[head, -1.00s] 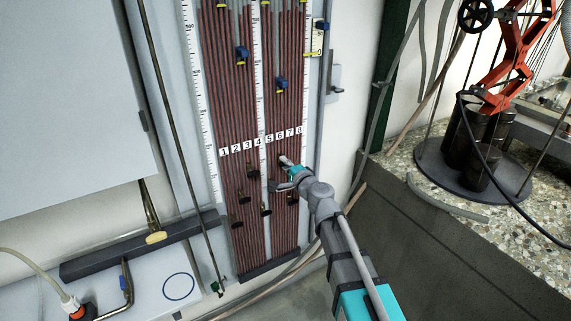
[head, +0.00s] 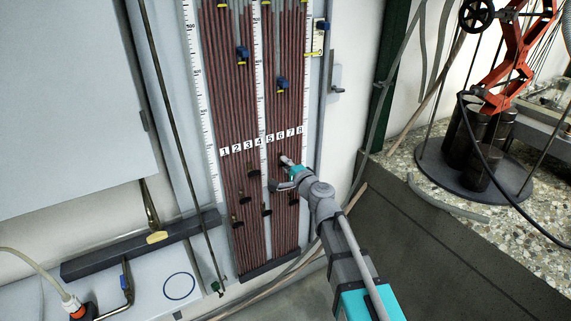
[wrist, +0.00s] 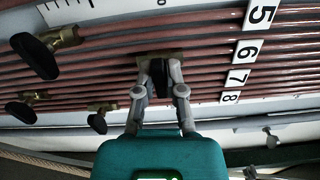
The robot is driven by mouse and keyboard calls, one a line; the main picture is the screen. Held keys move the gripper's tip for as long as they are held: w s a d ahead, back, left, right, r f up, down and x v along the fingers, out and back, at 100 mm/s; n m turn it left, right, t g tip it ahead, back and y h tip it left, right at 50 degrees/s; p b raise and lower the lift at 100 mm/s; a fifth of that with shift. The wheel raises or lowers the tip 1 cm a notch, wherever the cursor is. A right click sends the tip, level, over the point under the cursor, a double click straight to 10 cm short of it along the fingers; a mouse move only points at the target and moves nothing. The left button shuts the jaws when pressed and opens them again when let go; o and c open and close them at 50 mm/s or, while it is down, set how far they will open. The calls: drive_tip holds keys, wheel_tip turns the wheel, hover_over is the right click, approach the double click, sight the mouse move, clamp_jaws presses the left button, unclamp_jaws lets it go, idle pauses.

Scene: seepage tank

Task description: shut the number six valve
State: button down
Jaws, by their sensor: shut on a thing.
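The number six valve (wrist: 158,60) shows in the wrist view as a brass body with a black handle, in line with the "6" label (wrist: 248,50) on the panel of red-brown tubes. My gripper (wrist: 158,75) is shut on its black handle, one finger on each side. The handle appears to lie across the tubes, though it is seen nearly end-on. In the head view my gripper (head: 282,174) is at the tube panel just below the numbers 6 and 7, hiding most of this valve.
Other black-handled valves sit close by, among them one at upper left (wrist: 45,50), one at lower left (wrist: 28,108) and one below (wrist: 100,118). A scale strip (head: 262,120) divides the panel. A concrete tank wall (head: 430,230) stands to the right.

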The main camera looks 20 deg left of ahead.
drive_tip(key=c, duration=0.7)
unclamp_jaws()
drive_tip(key=shift+c, duration=0.2)
drive_tip(key=shift+s+d, duration=0.15)
drive_tip(key=v, duration=1.1)
drive_tip(key=shift+s+d, duration=0.2)
drive_tip(key=shift+d, duration=0.05)
